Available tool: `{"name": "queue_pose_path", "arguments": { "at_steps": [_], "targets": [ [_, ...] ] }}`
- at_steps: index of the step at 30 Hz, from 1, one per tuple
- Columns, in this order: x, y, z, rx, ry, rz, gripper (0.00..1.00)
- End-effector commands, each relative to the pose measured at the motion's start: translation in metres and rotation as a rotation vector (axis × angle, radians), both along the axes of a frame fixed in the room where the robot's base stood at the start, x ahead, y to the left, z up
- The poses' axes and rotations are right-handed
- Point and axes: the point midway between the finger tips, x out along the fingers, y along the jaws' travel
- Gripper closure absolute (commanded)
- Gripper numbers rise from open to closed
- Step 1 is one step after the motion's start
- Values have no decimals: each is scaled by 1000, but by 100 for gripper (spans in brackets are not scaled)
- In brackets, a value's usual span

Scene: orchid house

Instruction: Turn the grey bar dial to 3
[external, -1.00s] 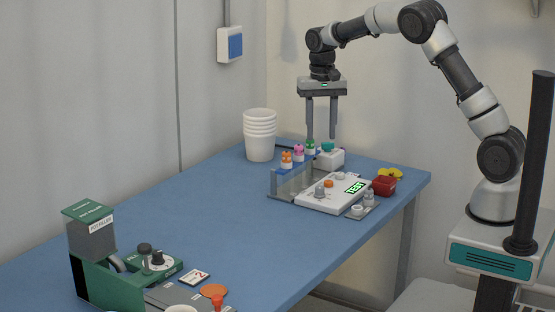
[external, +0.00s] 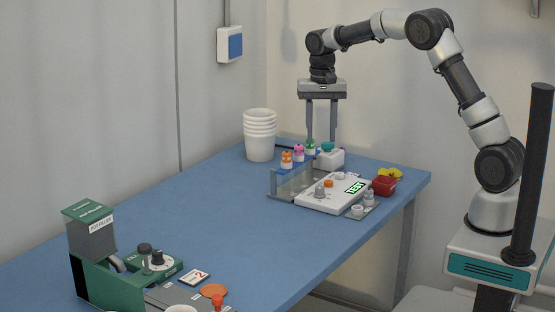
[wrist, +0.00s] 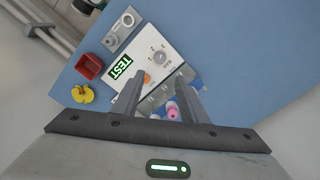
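A grey dial (external: 320,192) stands on a white unit (external: 312,206) with a green TEST display (external: 355,188), at the far right of the blue table. In the wrist view the dial (wrist: 158,56) sits on the white panel with small marks around it. My gripper (external: 321,139) is open and points down, above the far end of the table, behind the unit. In the wrist view its two fingers (wrist: 158,86) are apart with nothing held, and the dial lies beyond their tips.
An orange button (wrist: 147,78) sits beside the display. A rack with several capped bottles (external: 287,160) stands left of the unit. A green pot filler (external: 90,230) stands near. Mid-table is clear.

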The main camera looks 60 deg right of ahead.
Motion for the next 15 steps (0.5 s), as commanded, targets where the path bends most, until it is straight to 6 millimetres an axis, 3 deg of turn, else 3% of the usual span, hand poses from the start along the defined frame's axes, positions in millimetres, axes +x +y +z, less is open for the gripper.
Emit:
{"name": "queue_pose_path", "arguments": {
  "at_steps": [15],
  "targets": [
    [-1, 0, -114, 1, 3, 0, 61]
  ]
}}
